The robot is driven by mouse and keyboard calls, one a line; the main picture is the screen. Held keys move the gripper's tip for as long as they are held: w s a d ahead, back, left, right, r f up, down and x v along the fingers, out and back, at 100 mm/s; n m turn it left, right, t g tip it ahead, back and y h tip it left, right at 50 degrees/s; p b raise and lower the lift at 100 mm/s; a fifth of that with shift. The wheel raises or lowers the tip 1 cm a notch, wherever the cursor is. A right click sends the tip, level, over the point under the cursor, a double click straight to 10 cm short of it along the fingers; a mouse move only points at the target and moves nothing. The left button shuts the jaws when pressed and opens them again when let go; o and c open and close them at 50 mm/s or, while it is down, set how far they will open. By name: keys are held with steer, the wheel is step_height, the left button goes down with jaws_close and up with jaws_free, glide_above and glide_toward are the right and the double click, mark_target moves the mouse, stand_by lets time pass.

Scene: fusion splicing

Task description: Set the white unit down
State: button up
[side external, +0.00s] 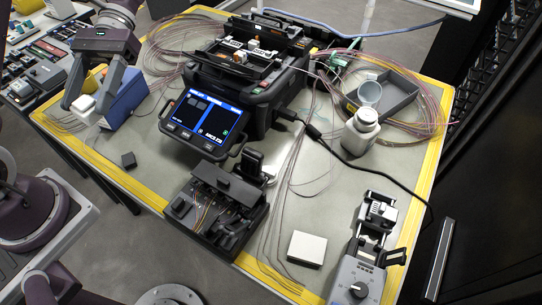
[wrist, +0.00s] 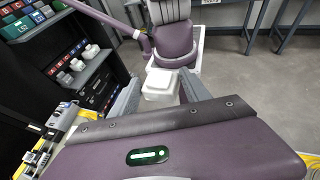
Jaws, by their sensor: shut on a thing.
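The white unit (side external: 83,103) is a small white block at the left end of the table in the side view. It also shows between the fingers in the wrist view (wrist: 160,86). My gripper (side external: 86,107) is shut on it, with one grey finger on each side. In the wrist view my gripper (wrist: 160,96) points past the unit toward the floor and my purple arm base. I cannot tell whether the unit's underside touches anything.
A blue box (side external: 126,97) stands close to the right of my gripper. The fusion splicer (side external: 265,70) with its lit screen (side external: 206,119) stands mid-table. A small dark block (side external: 128,160) and a flat white box (side external: 307,249) lie toward the front. Coiled fibres spread over the yellow-edged table (side external: 100,150).

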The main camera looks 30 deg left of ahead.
steer(key=w+a+f+m+t+y, duration=0.25)
steer(key=w+m+y, duration=0.45)
steer(key=m+y, duration=0.55)
steer(key=w+d+r+m+t+y, duration=0.1)
steer(key=w+r+m+t+y, duration=0.1)
steer(key=w+m+t+y, duration=0.35)
step_height(320, 180, up, 10)
steer(key=m+t+h, duration=1.3)
steer(key=m+t, duration=0.5)
steer(key=m, duration=0.4)
glide_above(311, 167)
steer(key=shift+m, duration=0.3)
step_height(311, 167, down, 36)
steer(key=shift+r, duration=0.15)
